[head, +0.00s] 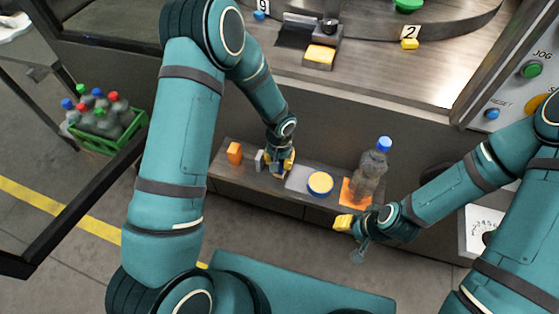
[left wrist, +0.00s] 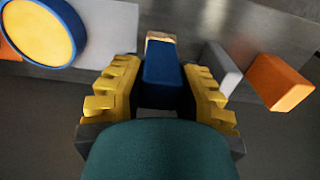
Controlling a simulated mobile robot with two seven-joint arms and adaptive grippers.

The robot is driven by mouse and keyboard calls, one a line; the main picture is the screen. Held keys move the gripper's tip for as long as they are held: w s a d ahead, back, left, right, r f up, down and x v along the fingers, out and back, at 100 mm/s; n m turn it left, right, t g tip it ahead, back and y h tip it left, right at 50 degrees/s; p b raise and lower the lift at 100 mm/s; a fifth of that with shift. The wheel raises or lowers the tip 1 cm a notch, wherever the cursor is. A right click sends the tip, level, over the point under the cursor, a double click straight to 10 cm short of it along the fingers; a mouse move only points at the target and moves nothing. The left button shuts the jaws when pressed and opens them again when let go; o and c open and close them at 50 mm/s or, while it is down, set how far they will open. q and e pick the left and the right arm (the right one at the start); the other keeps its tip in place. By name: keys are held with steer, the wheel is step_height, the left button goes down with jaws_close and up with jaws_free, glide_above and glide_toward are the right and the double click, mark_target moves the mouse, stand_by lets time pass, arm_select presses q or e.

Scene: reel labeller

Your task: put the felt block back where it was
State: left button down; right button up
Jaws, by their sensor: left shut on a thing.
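My left gripper (head: 281,164) is low over the narrow shelf on the machine's front, between a grey block and a round tin. In the left wrist view its yellow ribbed fingers (left wrist: 160,88) are shut on a blue block with a tan end, which I take for the felt block (left wrist: 163,65). In the head view the fingers mostly hide this block. Whether it touches the shelf I cannot tell. My right gripper (head: 350,226) is in front of the shelf's right part, below the bottle; its grip is unclear.
A green bottle crate (head: 118,143) stands left.

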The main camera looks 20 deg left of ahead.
arm_select(q)
steer(key=shift+f, duration=0.15)
steer(key=c, duration=0.8)
jaws_free()
steer(key=shift+w+r, duration=0.1)
steer(key=shift+r, duration=0.45)
step_height(320, 180, up, 11)
steer(key=shift+f+p, duration=0.1)
steer(key=shift+p, duration=1.05)
steer(key=s+d+f+n+h, duration=0.1)
steer(key=s+f, duration=0.3)
steer(key=s, duration=0.4)
steer(key=s+d+f+n+t+h, duration=0.1)
steer(key=s+d+f+h, duration=0.2)
steer(key=s+f, duration=0.2)
steer(key=s, duration=0.3)
steer(key=shift+s+d+f+t, duration=0.15)
steer(key=shift+d+f+t, duration=0.05)
steer(key=shift+d+t, duration=0.1)
